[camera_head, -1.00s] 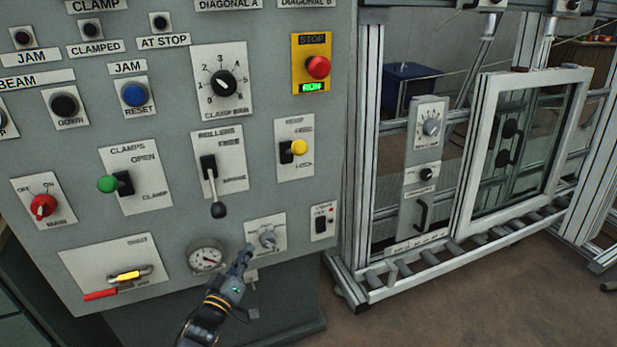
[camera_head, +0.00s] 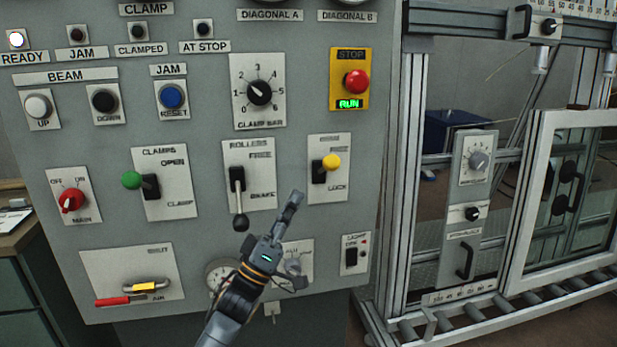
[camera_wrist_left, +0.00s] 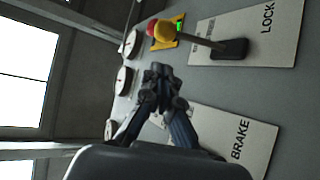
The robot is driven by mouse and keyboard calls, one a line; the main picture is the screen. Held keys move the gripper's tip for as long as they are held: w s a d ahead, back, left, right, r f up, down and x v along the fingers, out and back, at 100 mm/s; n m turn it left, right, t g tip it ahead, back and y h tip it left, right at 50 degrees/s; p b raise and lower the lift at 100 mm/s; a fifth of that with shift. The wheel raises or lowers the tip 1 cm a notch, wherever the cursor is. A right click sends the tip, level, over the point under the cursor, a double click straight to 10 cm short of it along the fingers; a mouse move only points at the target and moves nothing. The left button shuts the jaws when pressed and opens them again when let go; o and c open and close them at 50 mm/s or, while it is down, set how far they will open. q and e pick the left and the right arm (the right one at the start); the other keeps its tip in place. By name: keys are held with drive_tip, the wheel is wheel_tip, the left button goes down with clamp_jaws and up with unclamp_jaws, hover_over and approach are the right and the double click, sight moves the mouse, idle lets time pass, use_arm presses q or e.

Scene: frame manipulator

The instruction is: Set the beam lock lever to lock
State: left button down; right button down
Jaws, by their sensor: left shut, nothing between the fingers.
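The beam lock lever (camera_head: 331,162) has a yellow knob and stands out from a plate (camera_head: 329,190) with LOCK at its lower end. Its knob sits near the upper part of the plate, away from LOCK. In the left wrist view the yellow knob (camera_wrist_left: 165,31) and its stem show beyond the fingers, with the LOCK word far along the plate. My left gripper (camera_head: 297,197) is shut and empty, in front of the panel, below and left of the lever, apart from it. It also shows in the left wrist view (camera_wrist_left: 158,72). My right gripper is not in view.
The rollers lever (camera_head: 238,190) with a black knob is just left of my gripper. The red stop button (camera_head: 356,82) is above the lever. A gauge (camera_head: 221,277) and a small dial (camera_head: 292,266) lie partly behind my arm. The framed window (camera_head: 537,170) stands right.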

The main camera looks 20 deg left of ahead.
sight(326, 168)
use_arm(q)
drive_tip(key=x, duration=0.9)
drive_tip(key=shift+w+r, duration=0.2)
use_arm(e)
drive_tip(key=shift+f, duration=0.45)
use_arm(q)
drive_tip(key=shift+f, duration=0.1)
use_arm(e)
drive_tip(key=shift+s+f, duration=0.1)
